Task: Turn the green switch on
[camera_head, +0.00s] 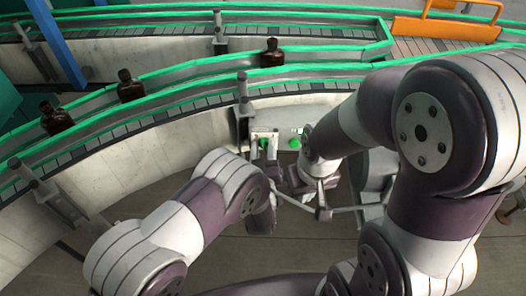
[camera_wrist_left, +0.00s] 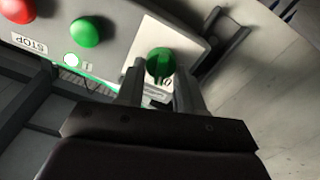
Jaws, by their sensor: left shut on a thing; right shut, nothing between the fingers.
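The green switch (camera_wrist_left: 160,64) is a round knob with a raised grip on a white plate of the control panel (camera_wrist_left: 205,45). A "0" mark shows beside it. My left gripper (camera_wrist_left: 158,82) has one finger on each side of the knob and is shut on it. In the head view, my left gripper (camera_head: 263,147) is at the panel, and the green switch (camera_head: 264,143) shows partly between its fingers. My right gripper (camera_head: 308,184) is just right of and below the panel, shut and empty, partly hidden by its own arm.
Green-railed conveyors (camera_head: 185,75) with amber bottles (camera_head: 130,86) run behind. My right arm fills the right side.

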